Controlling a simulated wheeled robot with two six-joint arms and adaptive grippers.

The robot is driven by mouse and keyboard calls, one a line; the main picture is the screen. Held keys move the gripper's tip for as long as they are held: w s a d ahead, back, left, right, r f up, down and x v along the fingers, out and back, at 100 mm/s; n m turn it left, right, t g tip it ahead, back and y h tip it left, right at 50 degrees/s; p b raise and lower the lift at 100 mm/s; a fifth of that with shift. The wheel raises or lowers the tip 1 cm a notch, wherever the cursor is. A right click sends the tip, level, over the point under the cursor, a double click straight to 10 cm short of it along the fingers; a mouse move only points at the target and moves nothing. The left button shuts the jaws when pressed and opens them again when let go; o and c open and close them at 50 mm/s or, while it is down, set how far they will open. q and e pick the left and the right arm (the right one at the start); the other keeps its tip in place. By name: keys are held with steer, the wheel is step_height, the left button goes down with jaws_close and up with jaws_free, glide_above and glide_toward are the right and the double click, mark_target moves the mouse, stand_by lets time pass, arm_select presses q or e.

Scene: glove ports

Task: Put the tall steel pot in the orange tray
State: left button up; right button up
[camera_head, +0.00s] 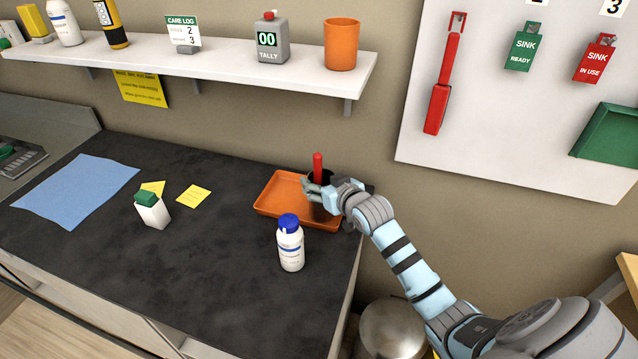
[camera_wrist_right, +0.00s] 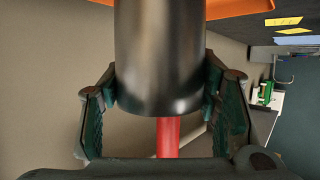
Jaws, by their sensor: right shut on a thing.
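A tall, dark steel pot (camera_wrist_right: 160,55) is between the fingers of my right gripper (camera_wrist_right: 162,92), which is shut on it. In the head view my right gripper (camera_head: 318,188) covers most of the pot. A red stick (camera_head: 318,163) rises from the pot's top, and it also shows in the wrist view (camera_wrist_right: 168,137). The orange tray (camera_head: 272,197) lies on the dark counter, with the pot over or in its right part. I cannot tell whether the pot's base touches the tray. My left gripper is not in view.
A white bottle with a blue cap (camera_head: 290,248) stands just in front of the tray. A green-capped white carton (camera_head: 152,212), yellow notes (camera_head: 194,196) and a blue mat (camera_head: 75,190) are further left. A white shelf (camera_head: 200,60) runs above. The counter's front middle is clear.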

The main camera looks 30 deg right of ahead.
steer(key=o, duration=1.6)
steer(key=shift+s+r, duration=0.1)
steer(key=p+v, duration=0.1)
steer(key=v, duration=1.1)
steer(key=shift+p, duration=0.4)
